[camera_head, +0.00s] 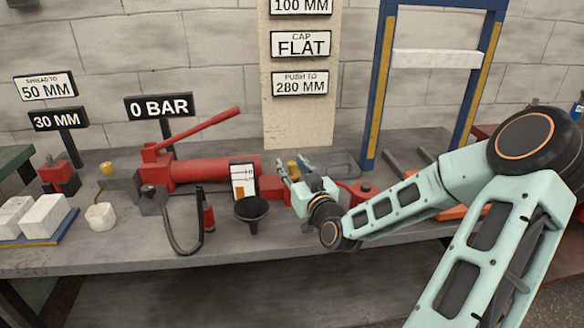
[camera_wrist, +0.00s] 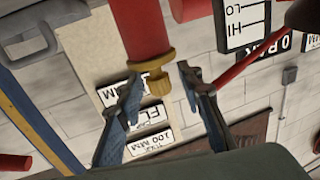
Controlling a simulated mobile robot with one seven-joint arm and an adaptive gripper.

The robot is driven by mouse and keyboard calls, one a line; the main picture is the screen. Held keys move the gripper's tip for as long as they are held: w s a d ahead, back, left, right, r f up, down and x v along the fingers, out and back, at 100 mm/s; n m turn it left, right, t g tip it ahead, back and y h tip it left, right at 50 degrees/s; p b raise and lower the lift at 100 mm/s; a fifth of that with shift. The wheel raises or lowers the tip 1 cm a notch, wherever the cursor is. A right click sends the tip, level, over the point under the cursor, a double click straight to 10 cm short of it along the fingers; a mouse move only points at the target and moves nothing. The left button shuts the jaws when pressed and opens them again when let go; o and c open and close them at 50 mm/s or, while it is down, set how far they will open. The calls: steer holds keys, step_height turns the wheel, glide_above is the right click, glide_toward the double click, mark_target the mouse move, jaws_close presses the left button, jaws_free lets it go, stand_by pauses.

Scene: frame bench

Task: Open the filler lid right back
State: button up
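A red cylindrical body (camera_wrist: 139,30) ends in a brass collar with a small knobbed brass cap (camera_wrist: 157,84) in the wrist view. My gripper (camera_wrist: 158,80) is open, with one finger on each side of the brass cap. A gap shows between each finger and the cap. In the head view my gripper (camera_head: 289,172) is beside the brass part, partly hiding the pump's end.
A HI/LO level card (camera_head: 243,181) and a black funnel (camera_head: 251,208) stand left of my gripper. A red pump (camera_head: 205,172) with a long raised handle lies further left, under a 0 BAR sign (camera_head: 159,106). A blue and yellow frame (camera_head: 380,85) rises behind my arm.

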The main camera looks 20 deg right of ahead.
steer(key=shift+c, duration=0.3)
jaws_close()
steer(key=shift+r+p, duration=0.1)
steer(key=shift+p, duration=0.2)
